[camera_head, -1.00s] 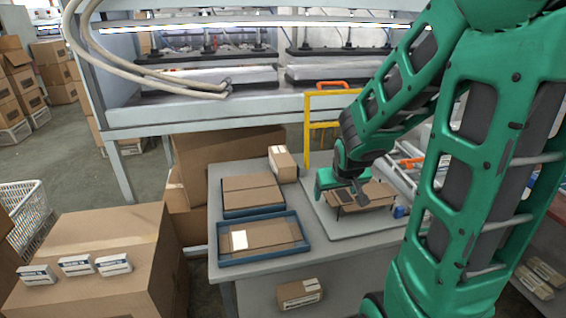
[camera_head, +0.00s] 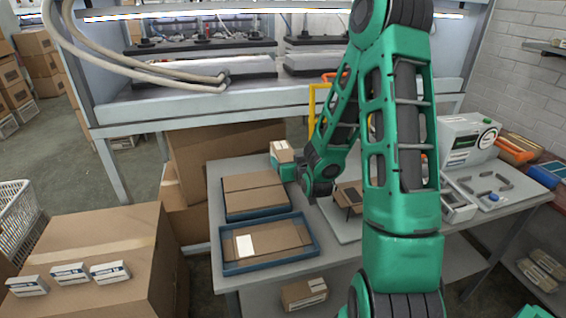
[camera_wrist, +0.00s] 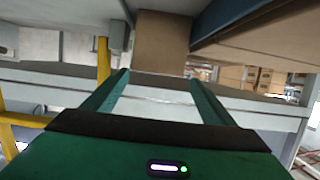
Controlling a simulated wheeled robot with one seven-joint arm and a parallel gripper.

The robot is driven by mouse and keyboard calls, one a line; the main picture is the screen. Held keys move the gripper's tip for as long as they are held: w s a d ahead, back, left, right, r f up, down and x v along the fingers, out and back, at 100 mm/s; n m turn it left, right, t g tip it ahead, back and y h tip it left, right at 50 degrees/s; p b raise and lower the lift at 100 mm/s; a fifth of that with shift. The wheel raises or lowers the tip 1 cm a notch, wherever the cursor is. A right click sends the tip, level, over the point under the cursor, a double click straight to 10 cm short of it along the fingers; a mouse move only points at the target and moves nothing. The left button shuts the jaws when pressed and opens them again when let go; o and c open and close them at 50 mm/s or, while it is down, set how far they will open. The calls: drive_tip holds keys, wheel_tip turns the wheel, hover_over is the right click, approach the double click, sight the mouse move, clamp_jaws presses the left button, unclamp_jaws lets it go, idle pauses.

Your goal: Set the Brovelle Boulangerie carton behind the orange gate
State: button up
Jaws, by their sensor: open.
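A small brown carton (camera_head: 282,152) with a pale strip on top stands at the table's back left; its print is too small to read. My gripper (camera_head: 288,170) is open just in front of it, partly covering its lower part. In the wrist view a brown carton side (camera_wrist: 162,42) shows ahead of and between the open fingertips (camera_wrist: 158,80); I cannot tell whether the fingers touch it. The yellow-orange gate (camera_head: 312,108) stands upright at the table's back, right of the carton, mostly hidden by my arm. Its post (camera_wrist: 103,60) shows in the wrist view.
Two blue trays with flat cardboard, a rear one (camera_head: 254,192) and a front one (camera_head: 270,264), lie left on the table. A low brown piece (camera_head: 349,196) sits on a pale board. Another labelled carton (camera_head: 304,294) is below the table. A shelf (camera_head: 230,108) spans the back.

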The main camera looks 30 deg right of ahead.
sight(286, 153)
drive_tip(key=shift+d+x, duration=0.15)
drive_tip(key=shift+x, duration=1.95)
drive_tip(key=shift+d+x, duration=0.2)
drive_tip(key=shift+x, duration=1.95)
drive_tip(key=shift+r, duration=0.15)
drive_tip(key=c, duration=1.5)
drive_tip(key=shift+r, duration=0.85)
drive_tip(key=r, duration=0.1)
drive_tip(key=a+r, duration=0.1)
drive_tip(key=r, duration=0.1)
drive_tip(key=shift+s, duration=0.15)
drive_tip(key=shift+s+a+r, duration=0.75)
drive_tip(key=shift+a+r, duration=0.3)
drive_tip(key=shift+a, duration=0.55)
drive_tip(key=shift+s+a+r, duration=0.75)
drive_tip(key=shift+a+r, duration=0.3)
drive_tip(key=shift+a, duration=0.6)
drive_tip(key=shift+s+a+r, duration=0.75)
drive_tip(key=shift+a+r, duration=0.3)
drive_tip(key=shift+a, duration=0.55)
